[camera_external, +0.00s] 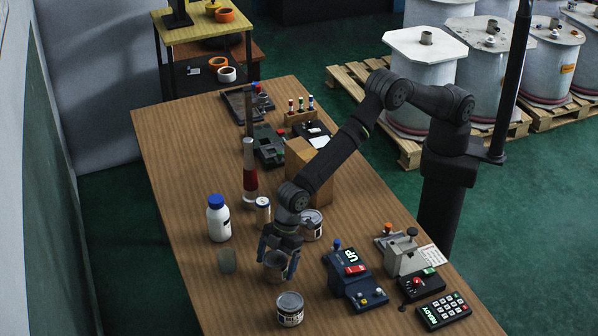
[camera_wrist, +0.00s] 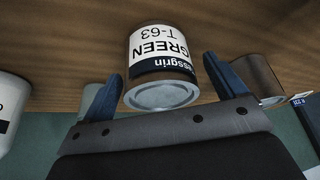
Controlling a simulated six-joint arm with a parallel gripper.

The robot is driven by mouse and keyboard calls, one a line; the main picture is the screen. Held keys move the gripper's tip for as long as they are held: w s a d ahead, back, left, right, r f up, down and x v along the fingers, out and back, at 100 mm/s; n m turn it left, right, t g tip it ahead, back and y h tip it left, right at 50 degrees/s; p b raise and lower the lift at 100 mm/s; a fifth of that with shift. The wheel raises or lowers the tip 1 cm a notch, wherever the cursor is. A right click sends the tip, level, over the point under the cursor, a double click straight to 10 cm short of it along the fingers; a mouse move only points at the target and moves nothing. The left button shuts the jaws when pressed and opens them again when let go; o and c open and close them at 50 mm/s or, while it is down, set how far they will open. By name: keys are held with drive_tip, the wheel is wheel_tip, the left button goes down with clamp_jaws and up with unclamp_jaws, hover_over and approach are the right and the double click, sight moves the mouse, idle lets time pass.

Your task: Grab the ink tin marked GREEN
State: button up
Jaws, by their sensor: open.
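The ink tin marked GREEN (camera_wrist: 160,50) shows in the wrist view with its label upside down, "T-63" beside the word. It sits between the two spread fingers of my gripper (camera_wrist: 162,70), with space visible on both sides. In the external view my gripper (camera_external: 278,250) points down over the wooden table, and a tin (camera_external: 276,268) stands between its fingers. My gripper is open. Whether the fingers touch the tin cannot be told. Another tin (camera_external: 290,310) stands nearer the front, and one more (camera_external: 313,226) stands behind my wrist, partly hidden.
A small can (camera_external: 262,211) is close behind. A control box (camera_external: 352,280) stands to the right. The table's left front (camera_external: 210,300) is clear.

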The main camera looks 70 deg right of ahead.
drive_tip(key=shift+a+f, duration=0.15)
drive_tip(key=shift+f, duration=0.2)
drive_tip(key=c, duration=1.3)
drive_tip(key=shift+r, duration=0.1)
